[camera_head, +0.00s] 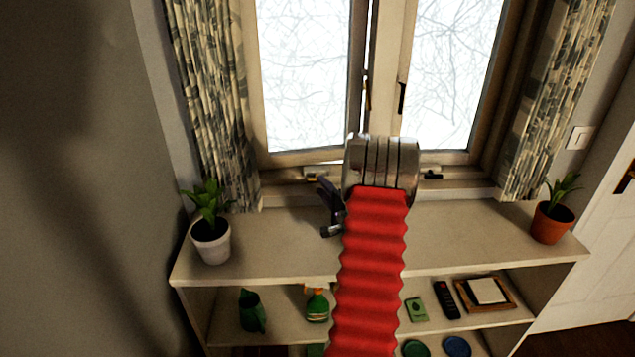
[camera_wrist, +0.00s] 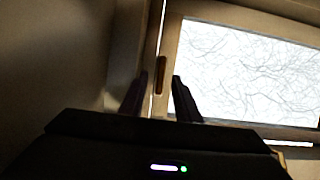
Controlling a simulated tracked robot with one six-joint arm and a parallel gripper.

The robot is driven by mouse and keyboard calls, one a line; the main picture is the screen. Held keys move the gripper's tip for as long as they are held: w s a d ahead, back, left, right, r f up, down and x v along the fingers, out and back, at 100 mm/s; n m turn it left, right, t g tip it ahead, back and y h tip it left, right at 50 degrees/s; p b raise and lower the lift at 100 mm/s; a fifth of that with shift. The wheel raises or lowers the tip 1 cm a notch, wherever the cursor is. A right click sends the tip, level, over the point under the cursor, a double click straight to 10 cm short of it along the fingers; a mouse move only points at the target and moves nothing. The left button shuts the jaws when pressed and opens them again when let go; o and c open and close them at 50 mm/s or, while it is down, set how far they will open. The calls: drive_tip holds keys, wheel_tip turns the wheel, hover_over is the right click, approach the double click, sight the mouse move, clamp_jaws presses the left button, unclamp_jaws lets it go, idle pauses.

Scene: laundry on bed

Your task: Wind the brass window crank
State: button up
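A small brass-coloured fitting (camera_head: 313,174), perhaps the window crank, sits on the lower window frame, left of the middle; its shape is too small to make out. A small brass-coloured edge also shows at the lower right of the wrist view (camera_wrist: 282,143). My gripper (camera_head: 324,207) is just below and right of the fitting in the head view, partly hidden behind my red arm.
The shelf unit (camera_head: 460,238) stands below the window (camera_head: 305,75). A white-potted plant (camera_head: 211,242) is at its left end, a terracotta-potted plant (camera_head: 551,222) at its right. Patterned curtains (camera_head: 215,100) flank the window. A dark fitting (camera_head: 432,175) sits on the frame's right. The shelf top between the plants is mostly clear.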

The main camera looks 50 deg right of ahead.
drive_tip(key=shift+x, duration=2.35)
drive_tip(key=shift+c, duration=0.5)
clamp_jaws()
